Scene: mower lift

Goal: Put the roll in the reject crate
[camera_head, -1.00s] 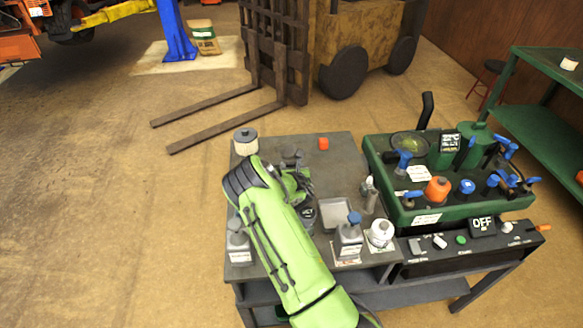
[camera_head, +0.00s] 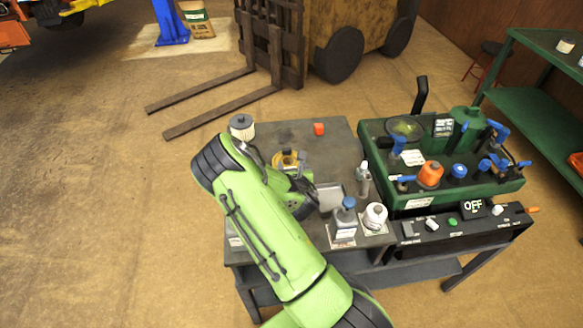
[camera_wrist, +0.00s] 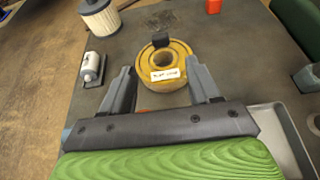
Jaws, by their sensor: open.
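The roll (camera_wrist: 178,52) is a yellow ring with a white label, lying flat on the dark table. A small black block shows at its upper edge. It also shows in the head view (camera_head: 284,161), partly hidden by my wrist. My gripper (camera_wrist: 160,66) is open, with its two grey fingers pointing at the roll, one at each side of its near part. I cannot tell how high the fingertips are above the table. No crate marked as reject can be made out. A green box (camera_head: 420,202) holding several objects stands to the right.
A white ribbed filter (camera_head: 242,127) stands at the table's far left corner. An orange block (camera_head: 318,129) lies beyond the roll.

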